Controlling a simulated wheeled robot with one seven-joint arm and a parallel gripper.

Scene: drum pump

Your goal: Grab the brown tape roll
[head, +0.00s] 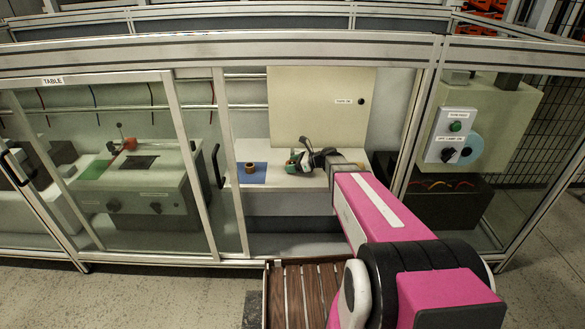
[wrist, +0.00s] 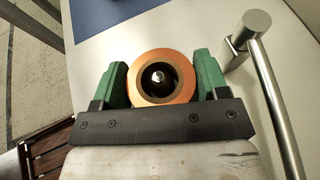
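My gripper (head: 293,161) is to the right of that mat, low over the worktop. In the wrist view, an orange-brown ring-shaped roll (wrist: 138,88) sits between the green fingers of my gripper (wrist: 161,82). Whether the roll rests on the worktop is hidden.
A metal bar handle (wrist: 270,75) stands close right of my gripper. The blue mat shows beyond the roll in the wrist view (wrist: 105,12). A cream cabinet (head: 315,105) stands behind the worktop. The enclosure's frame post (head: 232,170) is left of the mat.

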